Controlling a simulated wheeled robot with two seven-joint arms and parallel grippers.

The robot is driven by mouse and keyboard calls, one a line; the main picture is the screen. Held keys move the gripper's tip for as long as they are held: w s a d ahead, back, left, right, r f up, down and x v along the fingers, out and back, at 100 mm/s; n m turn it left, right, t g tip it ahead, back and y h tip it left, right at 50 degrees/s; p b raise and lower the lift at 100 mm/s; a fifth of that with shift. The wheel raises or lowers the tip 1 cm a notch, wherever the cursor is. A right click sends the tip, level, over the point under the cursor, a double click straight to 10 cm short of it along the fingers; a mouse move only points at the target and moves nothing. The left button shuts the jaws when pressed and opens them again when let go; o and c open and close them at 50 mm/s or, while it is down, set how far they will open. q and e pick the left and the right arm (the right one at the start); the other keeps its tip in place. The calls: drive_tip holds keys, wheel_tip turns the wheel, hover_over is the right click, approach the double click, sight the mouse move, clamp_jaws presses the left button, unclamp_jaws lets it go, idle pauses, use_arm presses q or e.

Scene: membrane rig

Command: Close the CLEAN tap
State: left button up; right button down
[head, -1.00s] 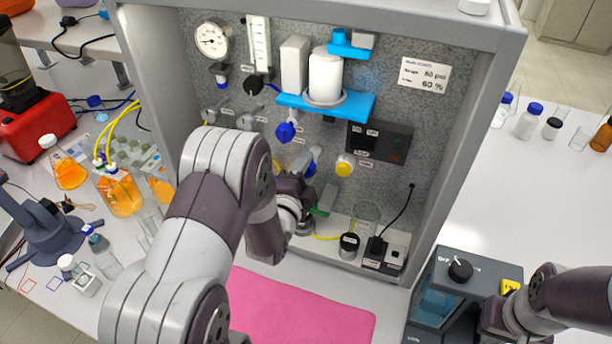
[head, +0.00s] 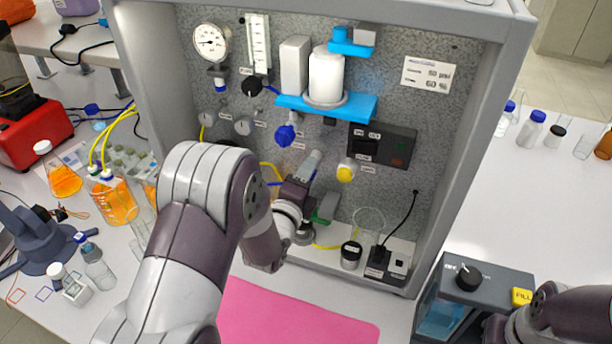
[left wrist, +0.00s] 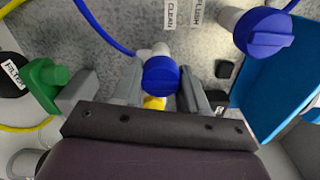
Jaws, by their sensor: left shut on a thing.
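The CLEAN tap's blue knob (left wrist: 162,76) is in the left wrist view, just below the CLEAN label (left wrist: 169,14). My left gripper (left wrist: 163,88) is shut on this knob, with one grey finger on each side of it. In the head view my left gripper (head: 311,168) reaches the rig's back panel, and its fingers and hand hide the CLEAN knob. My right arm (head: 555,314) shows at the lower right edge, and its fingers are out of view.
Another blue knob (head: 286,135), also in the left wrist view (left wrist: 262,32), is close by, below the blue shelf (head: 345,105). A yellow knob (head: 346,171) is to the right. A green fitting (left wrist: 46,76) is near. The pink mat (head: 290,320) is clear.

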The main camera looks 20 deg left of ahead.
use_arm(q)
drive_tip(key=o, duration=1)
drive_tip(key=shift+w, duration=0.1)
drive_tip(key=shift+o, duration=0.2)
drive_tip(key=s+b, duration=0.2)
drive_tip(key=s, duration=1)
drive_tip(key=shift+s+d, duration=0.35)
drive_tip(key=shift+d, duration=0.1)
